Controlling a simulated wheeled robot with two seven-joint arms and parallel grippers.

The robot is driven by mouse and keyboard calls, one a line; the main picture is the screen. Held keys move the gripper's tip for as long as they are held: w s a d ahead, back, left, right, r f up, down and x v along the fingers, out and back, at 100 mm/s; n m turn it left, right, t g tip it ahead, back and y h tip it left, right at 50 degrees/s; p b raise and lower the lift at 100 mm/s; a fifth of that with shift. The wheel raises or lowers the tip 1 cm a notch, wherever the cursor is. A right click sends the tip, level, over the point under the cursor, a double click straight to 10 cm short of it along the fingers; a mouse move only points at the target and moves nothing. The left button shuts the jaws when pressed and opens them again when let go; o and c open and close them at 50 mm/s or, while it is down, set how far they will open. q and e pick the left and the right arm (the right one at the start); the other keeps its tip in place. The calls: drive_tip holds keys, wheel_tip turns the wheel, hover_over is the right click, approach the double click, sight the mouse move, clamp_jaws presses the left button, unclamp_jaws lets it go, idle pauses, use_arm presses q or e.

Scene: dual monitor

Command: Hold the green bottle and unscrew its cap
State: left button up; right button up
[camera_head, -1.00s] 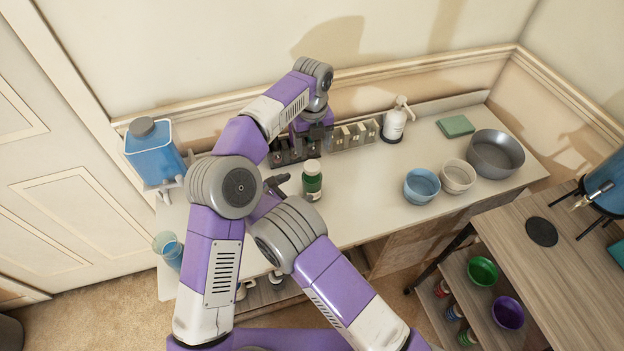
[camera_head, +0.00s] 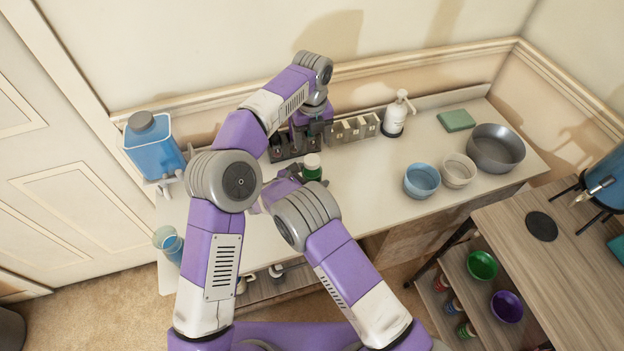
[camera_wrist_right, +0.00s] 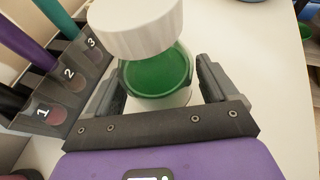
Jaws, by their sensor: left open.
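The green bottle (camera_head: 312,172) stands upright on the white table with its white cap (camera_head: 312,160) on. In the right wrist view the ribbed white cap (camera_wrist_right: 137,27) is above the green bottle body (camera_wrist_right: 157,74). My right gripper (camera_wrist_right: 160,88) has one finger on each side of the body, below the cap. Whether both fingers touch it I cannot tell. In the head view my right arm hides most of that gripper (camera_head: 290,172). My left gripper (camera_head: 308,140) is open and empty, pointing down just behind the cap, apart from it.
A dark numbered rack (camera_wrist_right: 72,80) with coloured sticks stands close by. A row of beige holders (camera_head: 353,130), a white pump bottle (camera_head: 395,118), a blue bowl (camera_head: 421,181), a cream bowl (camera_head: 458,171) and a grey bowl (camera_head: 496,148) are to the right. The table's front middle is clear.

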sight(312, 160)
drive_tip(key=c, duration=1.4)
clamp_jaws()
use_arm(q)
drive_tip(key=n, duration=0.4)
drive_tip(key=shift+f, duration=0.25)
drive_tip(key=shift+n, duration=0.3)
wheel_tip(312, 160, down, 8)
drive_tip(key=shift+r, duration=0.25)
